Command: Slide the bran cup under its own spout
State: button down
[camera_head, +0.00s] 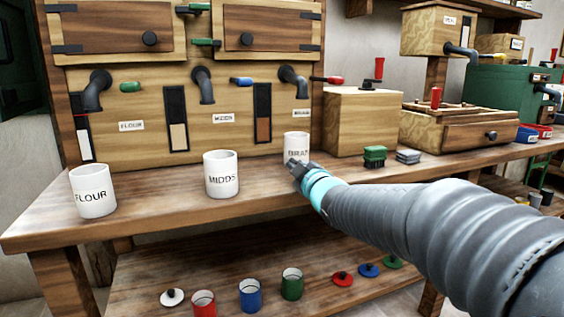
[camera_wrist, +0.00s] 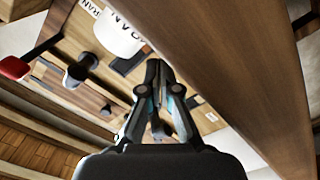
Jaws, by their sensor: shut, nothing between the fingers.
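The bran cup (camera_head: 297,145) is white and stands upright on the bench at the right of the row, below the grey bran spout (camera_head: 293,82). I cannot tell whether it is exactly under the spout mouth. In the wrist view the white cup (camera_wrist: 117,38) shows at the top. My gripper (camera_head: 292,163) is shut and empty, low in front of the cup and covering part of its base. In the wrist view my fingertips (camera_wrist: 155,68) are close beside the cup; contact is unclear.
The midds cup (camera_head: 221,175) and flour cup (camera_head: 94,191) stand to the left. The midds spout (camera_head: 202,85) and flour spout (camera_head: 96,92) are on the wooden cabinet behind. Green and grey blocks (camera_head: 374,157) lie to the right. Bench between the cups is clear.

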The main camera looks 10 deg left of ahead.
aim_at(282, 169)
jog(key=n, duration=0.1)
jog(key=a+n, duration=0.1)
jog(key=n, duration=0.1)
jog(key=shift+s+a+f+n+b, duration=0.1)
jog(key=shift+s+a+n+b, duration=0.15)
jog(key=shift+s+n+b, duration=0.15)
jog(key=n, duration=0.1)
jog(key=a+n, duration=0.1)
jog(key=n, duration=0.2)
jog(key=shift+s+a+n+y+b, duration=0.3)
jog(key=shift+s+a+n+b, duration=0.1)
jog(key=p+x, duration=0.1)
jog(key=x, duration=0.8)
jog(key=shift+w+a, duration=0.15)
jog(key=d, duration=0.1)
jog(key=w+d+p, duration=0.1)
jog(key=shift+d, duration=0.3)
jog(key=shift+w+d, duration=0.15)
jog(key=shift+d, duration=0.4)
